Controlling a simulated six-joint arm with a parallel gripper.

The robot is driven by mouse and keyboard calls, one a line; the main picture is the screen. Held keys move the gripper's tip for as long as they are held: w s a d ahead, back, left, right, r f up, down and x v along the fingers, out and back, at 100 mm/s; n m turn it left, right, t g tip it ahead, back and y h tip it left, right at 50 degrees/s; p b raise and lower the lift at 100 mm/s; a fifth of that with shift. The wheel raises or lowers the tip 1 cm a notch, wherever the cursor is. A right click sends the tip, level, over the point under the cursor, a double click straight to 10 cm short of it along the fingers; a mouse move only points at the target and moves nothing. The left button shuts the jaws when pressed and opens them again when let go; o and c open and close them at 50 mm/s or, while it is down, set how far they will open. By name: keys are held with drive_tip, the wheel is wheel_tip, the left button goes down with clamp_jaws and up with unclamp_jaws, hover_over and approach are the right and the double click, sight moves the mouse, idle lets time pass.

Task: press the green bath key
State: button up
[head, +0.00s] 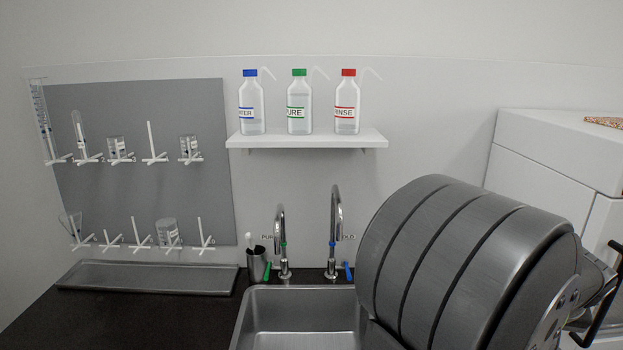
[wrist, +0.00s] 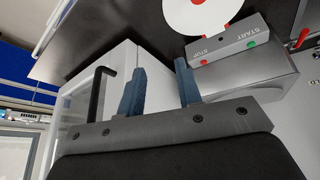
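In the wrist view a grey box carries a control panel (wrist: 226,50) marked START and STOP. A small green key (wrist: 251,43) sits at the START end, and a red key (wrist: 203,62) at the STOP end. The lettering looks turned over in this view. My gripper (wrist: 160,66) is open and empty, its two blue-grey fingers well apart. In the picture, the right finger lies just left of the box, and the green key is farther right. No contact with the panel is seen. The panel and the fingers do not show in the head view.
A white cabinet with a black handle (wrist: 97,92) stands near the left finger. A white disc (wrist: 200,12) lies beside the panel. In the head view are a sink (head: 300,296), two taps, a bottle shelf (head: 305,140) and a peg board (head: 150,200). My arm covers the lower right.

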clamp_jaws()
idle(1.2)
